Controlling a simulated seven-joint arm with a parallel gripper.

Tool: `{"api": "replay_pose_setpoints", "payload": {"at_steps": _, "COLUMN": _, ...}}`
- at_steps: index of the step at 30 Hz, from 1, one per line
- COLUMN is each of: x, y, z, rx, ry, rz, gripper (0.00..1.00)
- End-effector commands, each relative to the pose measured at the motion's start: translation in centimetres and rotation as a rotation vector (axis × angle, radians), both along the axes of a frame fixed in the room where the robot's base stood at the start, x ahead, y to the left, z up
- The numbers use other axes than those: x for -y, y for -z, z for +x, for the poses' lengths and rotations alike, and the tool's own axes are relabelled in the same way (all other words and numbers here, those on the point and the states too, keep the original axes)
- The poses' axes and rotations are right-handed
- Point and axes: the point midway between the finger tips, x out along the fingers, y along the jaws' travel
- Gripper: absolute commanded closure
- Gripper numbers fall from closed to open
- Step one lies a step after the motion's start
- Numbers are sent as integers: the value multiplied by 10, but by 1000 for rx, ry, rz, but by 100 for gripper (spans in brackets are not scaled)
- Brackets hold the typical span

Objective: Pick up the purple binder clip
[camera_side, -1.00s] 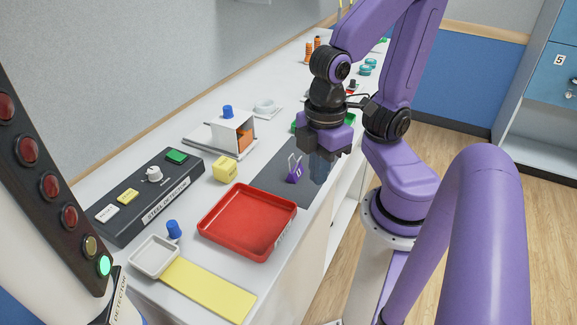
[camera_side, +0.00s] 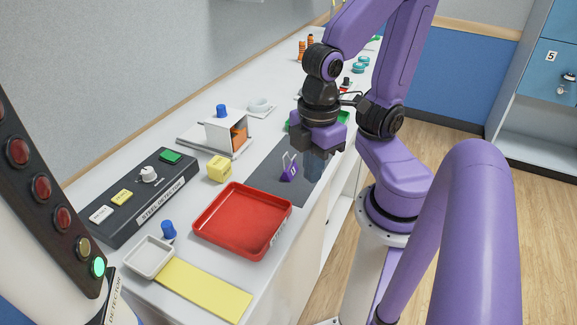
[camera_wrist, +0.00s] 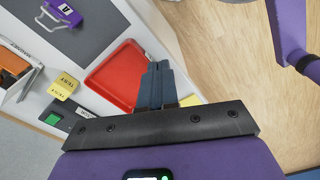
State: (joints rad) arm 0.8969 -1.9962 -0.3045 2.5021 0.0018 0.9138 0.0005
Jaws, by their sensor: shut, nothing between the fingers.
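The purple binder clip (camera_side: 289,172) stands on the dark grey mat (camera_side: 268,178), its wire handles pointing up. It also shows at the top left of the wrist view (camera_wrist: 64,12). My gripper (camera_side: 314,172) is just right of the clip in the side view, near the counter's front edge, pointing down. Its dark blue fingers (camera_wrist: 157,85) are together and empty, apart from the clip. The height of the fingertips above the mat is hard to tell.
A red tray (camera_side: 243,222) lies in front of the mat. A yellow block (camera_side: 219,168), a white stand (camera_side: 228,132) and a steel detector box (camera_side: 140,198) are to the left. A green tray (camera_side: 297,121) is behind my gripper. The wooden floor drops away right of the counter.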

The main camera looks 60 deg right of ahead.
Motion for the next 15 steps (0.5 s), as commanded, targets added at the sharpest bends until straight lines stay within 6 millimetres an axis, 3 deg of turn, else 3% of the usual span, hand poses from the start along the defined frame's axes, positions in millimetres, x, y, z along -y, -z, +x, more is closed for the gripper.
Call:
{"api": "replay_pose_setpoints", "payload": {"at_steps": 2, "x": 0, "y": 0, "z": 0, "rx": 0, "ry": 0, "rz": 0, "gripper": 100}}
{"api": "replay_pose_setpoints", "payload": {"at_steps": 7, "x": 0, "y": 0, "z": 0, "rx": 0, "ry": 0, "rz": 0, "gripper": 48}}
{"api": "replay_pose_setpoints", "payload": {"at_steps": 8, "x": 0, "y": 0, "z": 0, "rx": 0, "ry": 0, "rz": 0, "gripper": 43}}
{"api": "replay_pose_setpoints", "payload": {"at_steps": 15, "x": 0, "y": 0, "z": 0, "rx": 0, "ry": 0, "rz": 0, "gripper": 43}}
